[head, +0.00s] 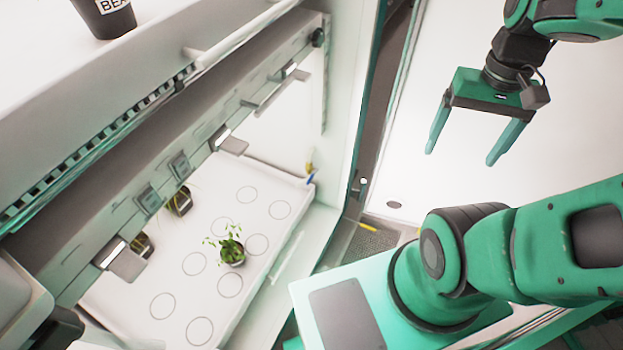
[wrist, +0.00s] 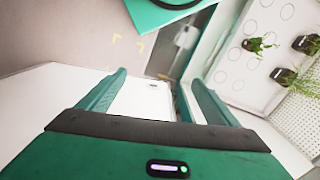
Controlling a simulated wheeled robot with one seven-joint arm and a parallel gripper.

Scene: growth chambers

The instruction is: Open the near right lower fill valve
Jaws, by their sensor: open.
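My gripper (head: 461,156) is open and empty in the head view, with its fingers pointing down in front of a white panel, right of the growth chamber. Its fingers also show in the wrist view (wrist: 159,80), with nothing between them. A small blue part (head: 312,176) and a small yellow part (head: 309,167) sit at the right end of the white tray (head: 285,190), well left of my gripper. They may be valve handles, but they are too small to tell. I cannot clearly make out the fill valve in the wrist view.
The tray bears a green plant (head: 231,250) and printed circles; darker pots (head: 180,202) stand behind it. A shelf edge with metal brackets (head: 228,140) overhangs it. A chamber frame post (head: 350,110) stands between tray and gripper. A black cup (head: 105,15) is on top.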

